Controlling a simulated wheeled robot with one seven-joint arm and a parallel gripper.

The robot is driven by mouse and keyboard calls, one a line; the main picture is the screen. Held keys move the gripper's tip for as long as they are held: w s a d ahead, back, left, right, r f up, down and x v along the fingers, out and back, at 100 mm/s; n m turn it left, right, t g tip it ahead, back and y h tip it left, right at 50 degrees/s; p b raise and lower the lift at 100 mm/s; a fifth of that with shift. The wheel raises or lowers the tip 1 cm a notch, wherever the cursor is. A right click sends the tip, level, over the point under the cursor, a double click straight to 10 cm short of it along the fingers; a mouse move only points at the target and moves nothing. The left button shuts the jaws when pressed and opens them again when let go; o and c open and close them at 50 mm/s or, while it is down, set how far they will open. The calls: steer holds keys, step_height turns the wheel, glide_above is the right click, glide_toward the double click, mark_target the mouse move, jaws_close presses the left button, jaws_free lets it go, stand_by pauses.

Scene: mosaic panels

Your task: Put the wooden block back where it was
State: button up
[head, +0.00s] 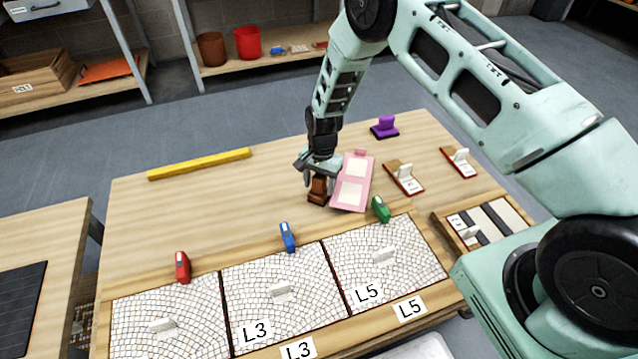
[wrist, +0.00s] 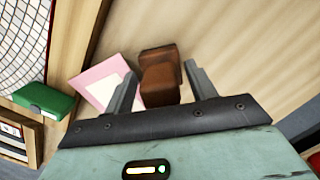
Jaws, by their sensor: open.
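The brown wooden block (head: 318,192) stands on the tabletop, beside the left edge of a pink board. My gripper (head: 319,176) is directly above the block, pointing down, with its fingers at the block's upper part. In the wrist view the block (wrist: 160,88) shows between the two open fingers, with a gap to the right finger. I cannot tell whether the left finger touches it. The block's underside is hidden.
The pink board (head: 352,182) lies right of the block. Green (head: 380,209), blue (head: 288,237) and red (head: 183,267) pieces stand along the mosaic panels (head: 262,262). A yellow bar (head: 200,164) lies at the back left. Tabletop left of the block is clear.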

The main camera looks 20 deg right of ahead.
steer(key=r, duration=0.7)
steer(key=w+d+r, duration=0.1)
steer(key=r, duration=0.3)
steer(key=shift+r, duration=0.15)
steer(key=s+a+r+n, duration=0.4)
steer(key=s+a+r, duration=0.1)
steer(key=s+r, duration=0.25)
steer(key=s+a+r+n, duration=0.35)
steer(key=s+r, duration=0.25)
steer(key=r, duration=0.3)
steer(key=s+r+n, duration=0.3)
steer(key=s+n, duration=0.1)
steer(key=s, duration=0.6)
steer(key=s+d+r+n+t, duration=0.1)
steer(key=s+r+n, duration=0.2)
steer(key=s, duration=0.8)
steer(key=shift+d+r+n, duration=0.2)
steer(key=shift+r+n, duration=0.05)
steer(key=shift+n, duration=0.9)
steer(key=shift+w, duration=0.1)
step_height(320, 180, up, 9)
steer(key=p, duration=0.8)
steer(key=shift+p, duration=0.4)
